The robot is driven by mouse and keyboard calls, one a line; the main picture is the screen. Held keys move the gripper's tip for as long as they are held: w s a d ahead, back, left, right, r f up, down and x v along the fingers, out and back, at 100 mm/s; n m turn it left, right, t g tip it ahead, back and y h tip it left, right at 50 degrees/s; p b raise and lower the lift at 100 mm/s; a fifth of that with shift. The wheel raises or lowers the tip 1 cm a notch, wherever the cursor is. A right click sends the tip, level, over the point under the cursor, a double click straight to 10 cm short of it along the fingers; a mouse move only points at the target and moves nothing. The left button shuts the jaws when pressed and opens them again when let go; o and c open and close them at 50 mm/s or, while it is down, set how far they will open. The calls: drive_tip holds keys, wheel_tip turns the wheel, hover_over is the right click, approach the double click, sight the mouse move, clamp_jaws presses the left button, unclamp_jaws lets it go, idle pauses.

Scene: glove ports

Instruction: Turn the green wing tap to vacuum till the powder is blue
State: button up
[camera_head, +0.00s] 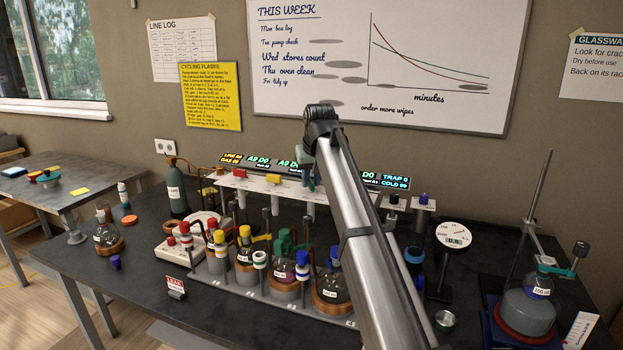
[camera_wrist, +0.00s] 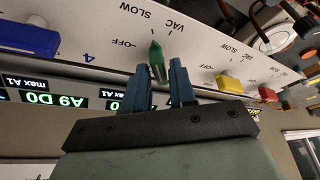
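The green wing tap (camera_wrist: 157,62) is on the white manifold panel in the wrist view. Its narrow end points up in that picture, near the SLOW and VAC marks and away from OFF. My gripper (camera_wrist: 160,78) has its two blue fingers on either side of the tap, with a visible gap; I cannot tell if either touches.
A blue tap (camera_wrist: 28,40) and a yellow tap (camera_wrist: 229,84) flank the green one. Lit displays (camera_head: 260,160) run behind the white manifold (camera_head: 237,180). Several stoppered flasks stand below it. A dial gauge (camera_head: 454,236) and a flask on a stand (camera_head: 528,308) are at the right.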

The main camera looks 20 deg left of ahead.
clamp_jaws()
drive_tip(key=shift+m, duration=0.4)
drive_tip(key=m+h, duration=0.1)
drive_tip(key=m, duration=0.1)
drive_tip(key=shift+a+m+t, duration=0.1)
drive_tip(key=shift+m+t, duration=0.2)
drive_tip(key=shift+t, duration=0.1)
drive_tip(key=shift+a+m+h, duration=0.1)
drive_tip(key=shift+m+h, duration=0.7)
drive_tip(key=shift+m, duration=0.9)
drive_tip(key=shift+o, duration=1.5)
unclamp_jaws()
drive_tip(key=shift+s, duration=0.1)
